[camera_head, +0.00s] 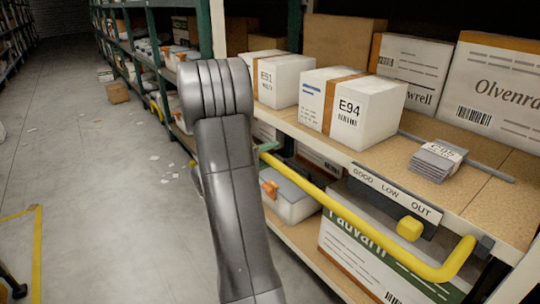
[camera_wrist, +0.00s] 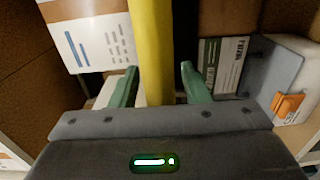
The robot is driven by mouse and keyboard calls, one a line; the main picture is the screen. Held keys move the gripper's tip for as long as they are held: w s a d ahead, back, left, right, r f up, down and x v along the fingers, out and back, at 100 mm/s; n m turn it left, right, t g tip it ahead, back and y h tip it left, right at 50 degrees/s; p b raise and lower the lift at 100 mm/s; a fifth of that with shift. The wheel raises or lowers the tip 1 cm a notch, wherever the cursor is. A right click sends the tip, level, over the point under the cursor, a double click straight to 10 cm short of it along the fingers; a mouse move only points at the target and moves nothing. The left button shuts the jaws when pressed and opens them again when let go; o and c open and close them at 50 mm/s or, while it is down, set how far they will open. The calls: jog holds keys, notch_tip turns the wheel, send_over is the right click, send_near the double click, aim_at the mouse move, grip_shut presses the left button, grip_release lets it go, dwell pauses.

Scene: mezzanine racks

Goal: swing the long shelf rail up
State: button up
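The long shelf rail (camera_head: 365,212) is a yellow bar along the front of the near shelf, sloping down to the right in the head view. Its right end bends up to a dark bracket (camera_head: 484,246) at the shelf edge. In the wrist view the rail (camera_wrist: 152,40) comes down from the top edge between the two green fingers of my gripper (camera_wrist: 158,66). The fingers are apart, with a gap on the rail's right side; on the left I cannot tell gap from contact. In the head view my arm hides most of the gripper and the rail's left part.
Behind the rail are the shelf board with boxes E51 (camera_head: 275,80) and E94 (camera_head: 350,108), a grey stack (camera_head: 437,160), and a GOOD-LOW-OUT plate (camera_head: 392,196) with a yellow knob (camera_head: 409,229). A grey bin (camera_head: 292,201) sits below. The aisle floor (camera_head: 90,180) at left is mostly clear.

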grip_shut()
notch_tip(320, 180, up, 10)
jog(key=w+d+g+y+p, duration=0.15)
jog(key=g+y+p, duration=0.55)
jog(key=p, duration=1.4)
jog(key=w+d+r+g+y+p, duration=0.2)
jog(key=w+d+y+p, duration=0.2)
jog(key=p, duration=1.1)
jog(key=shift+w+d+r+y, duration=0.3)
jog(key=shift+d+y, duration=0.5)
jog(key=shift+d, duration=0.6)
jog(key=shift+s, duration=0.15)
